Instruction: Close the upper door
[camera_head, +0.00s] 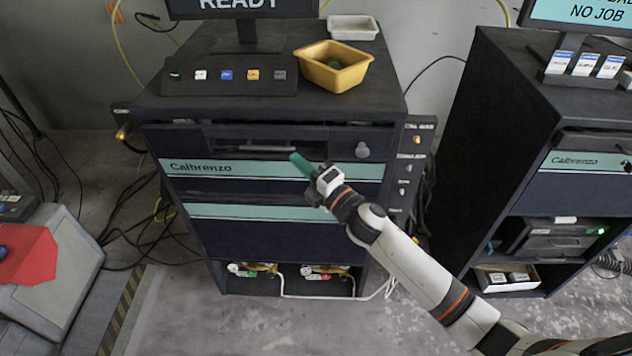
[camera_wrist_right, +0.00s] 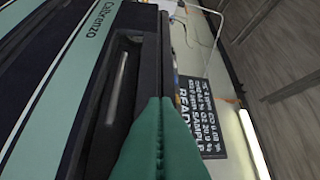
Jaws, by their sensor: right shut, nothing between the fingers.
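The dark cabinet's upper door (camera_head: 222,170) carries a teal stripe reading "Calbrenzo". The stripe also shows at the left of the right wrist view (camera_wrist_right: 75,60). Above the stripe is a dark recess (camera_head: 230,141) with a pale bar, which shows in the wrist view too (camera_wrist_right: 117,90). I cannot tell how far the door stands from closed. My right gripper (camera_head: 299,163) has its teal fingers shut and empty in front of the stripe's right half, close to the recess. In the wrist view the fingers (camera_wrist_right: 160,140) are together; contact is unclear. My left gripper is out of view.
A yellow bin (camera_head: 333,78), a white tray (camera_head: 352,28) and a button panel (camera_head: 228,82) stand on the cabinet top. A second dark cabinet (camera_head: 470,130) stands at the right. Cables lie on the floor at the left. A lower striped panel (camera_head: 225,212) is below.

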